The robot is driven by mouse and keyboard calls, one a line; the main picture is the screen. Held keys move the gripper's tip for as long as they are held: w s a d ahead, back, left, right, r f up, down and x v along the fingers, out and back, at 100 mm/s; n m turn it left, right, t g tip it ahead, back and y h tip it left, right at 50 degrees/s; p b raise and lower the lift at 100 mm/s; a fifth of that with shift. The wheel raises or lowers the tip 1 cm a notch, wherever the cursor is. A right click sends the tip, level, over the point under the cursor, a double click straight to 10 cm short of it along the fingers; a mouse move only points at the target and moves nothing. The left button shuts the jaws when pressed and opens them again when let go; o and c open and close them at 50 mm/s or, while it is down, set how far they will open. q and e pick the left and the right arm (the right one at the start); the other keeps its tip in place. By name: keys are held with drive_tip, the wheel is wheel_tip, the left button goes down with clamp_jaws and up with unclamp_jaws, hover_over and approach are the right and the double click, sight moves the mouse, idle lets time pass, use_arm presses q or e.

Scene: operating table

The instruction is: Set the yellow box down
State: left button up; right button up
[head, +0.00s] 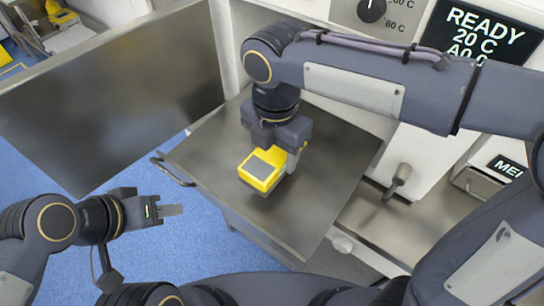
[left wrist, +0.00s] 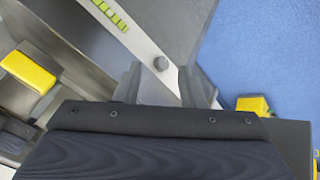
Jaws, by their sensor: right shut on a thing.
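The yellow box (head: 258,181), with a grey panel on its top, is in my right gripper (head: 285,150), over the middle of a flat metal surface (head: 300,205). The fingers are shut on it from above and partly hidden by the wrist and the box. I cannot tell whether its underside touches the metal. My left gripper (head: 172,211) is empty, left of the metal surface and over the blue floor. In the left wrist view its two fingers (left wrist: 163,85) stand apart.
The metal surface has a handle (head: 172,170) on its left edge. A large dark metal panel (head: 110,95) stands at upper left. A machine with a dial and READY display (head: 485,30) stands behind. The left wrist view shows a yellow block (left wrist: 28,71) at left.

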sight(272, 162)
drive_tip(key=shift+w+a+f, duration=0.15)
drive_tip(key=shift+w+f, duration=0.05)
drive_tip(key=shift+f, duration=0.05)
drive_tip(key=shift+w+a+f, duration=0.1)
drive_tip(key=shift+w+f, duration=0.05)
drive_tip(key=shift+f, duration=0.85)
drive_tip(key=shift+w+a+f, duration=0.1)
drive_tip(key=shift+w+f, duration=0.05)
drive_tip(key=shift+f, duration=0.8)
drive_tip(key=shift+f, duration=0.1)
drive_tip(key=o, duration=1.2)
drive_tip(key=shift+c, duration=0.2)
wheel_tip(272, 162, up, 12)
drive_tip(key=shift+r+p, duration=0.15)
drive_tip(key=shift+p, duration=0.25)
